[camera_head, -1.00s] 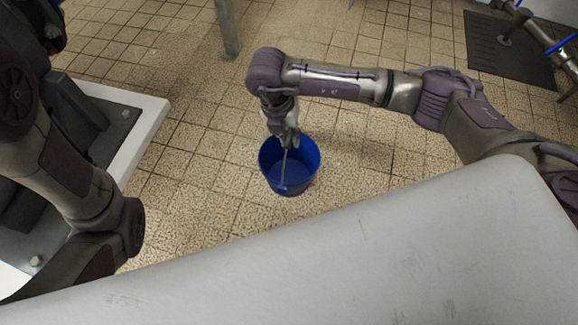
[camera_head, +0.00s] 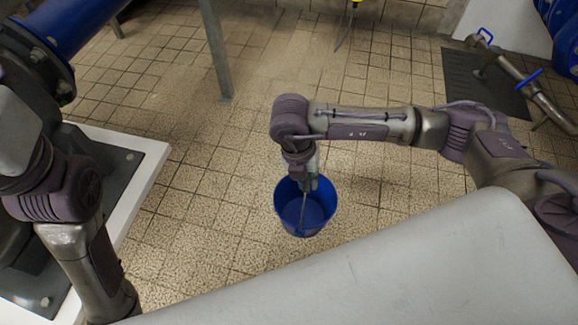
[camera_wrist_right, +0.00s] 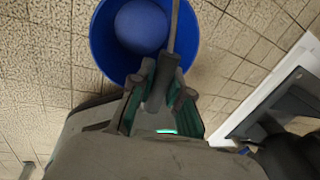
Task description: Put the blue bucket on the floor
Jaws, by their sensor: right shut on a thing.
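The blue bucket (camera_head: 292,218) hangs upright below my right gripper (camera_head: 309,184) in the head view, over the tiled floor. Its inside looks empty. My right gripper is shut on the bucket's handle, which shows as a dark grip and bar in the right wrist view (camera_wrist_right: 165,75). The bucket's blue rim (camera_wrist_right: 97,50) lies just beyond the fingertips there. Whether the bucket's base touches the floor I cannot tell. My left arm comes in at the left of the head view, but its gripper is out of the picture.
The tiled floor (camera_head: 200,215) around the bucket is clear. A white plinth (camera_head: 140,165) with grey machinery stands at the left, under a blue pipe (camera_head: 75,22). A grey post (camera_head: 215,50) stands behind. A dark mat (camera_head: 478,85) with a metal pipe lies at the back right.

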